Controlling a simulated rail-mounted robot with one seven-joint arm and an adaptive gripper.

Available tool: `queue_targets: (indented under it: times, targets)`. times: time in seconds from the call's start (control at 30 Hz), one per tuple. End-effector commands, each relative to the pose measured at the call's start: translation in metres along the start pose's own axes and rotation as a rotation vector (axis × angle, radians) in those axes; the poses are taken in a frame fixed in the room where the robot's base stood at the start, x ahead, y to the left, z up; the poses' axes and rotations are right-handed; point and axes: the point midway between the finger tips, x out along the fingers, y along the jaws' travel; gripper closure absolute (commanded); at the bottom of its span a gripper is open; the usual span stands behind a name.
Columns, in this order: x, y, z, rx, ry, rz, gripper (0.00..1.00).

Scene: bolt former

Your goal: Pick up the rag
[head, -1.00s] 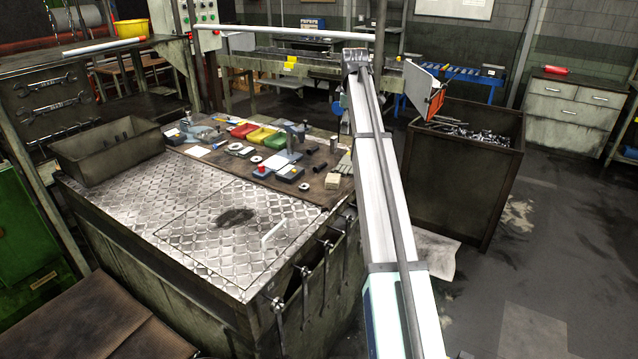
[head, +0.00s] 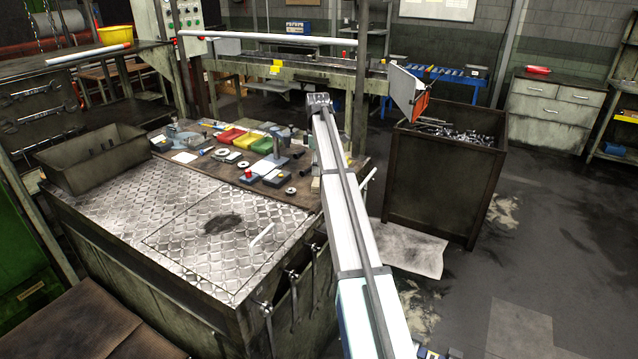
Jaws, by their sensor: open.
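I cannot tell for sure which thing is the rag. A small red bundle (head: 538,70) lies on top of the grey drawer cabinet (head: 556,108) at the back right; it is too small to tell whether it is cloth. A stained pale sheet (head: 412,248) lies flat on the floor by the dark bin. A dark patch (head: 222,224) on the steel-plate worktop may be only a stain. My long white arm link crosses the middle of the view. My gripper cannot be made out, and nothing held is visible.
A workbench (head: 130,225) with tools, coloured trays and a metal box (head: 92,160) stands on the left. A tall dark bin (head: 440,185) of metal parts stands right of my arm link. The floor (head: 560,250) at the right is open.

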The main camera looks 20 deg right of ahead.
Motion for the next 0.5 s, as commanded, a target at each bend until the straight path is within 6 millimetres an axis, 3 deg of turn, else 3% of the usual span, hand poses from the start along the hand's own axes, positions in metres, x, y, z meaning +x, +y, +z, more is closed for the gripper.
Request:
queue_targets:
  times: [0.5]
  targets:
    - [0.037,0.0,0.004,0.001,0.0,-0.001,0.23]
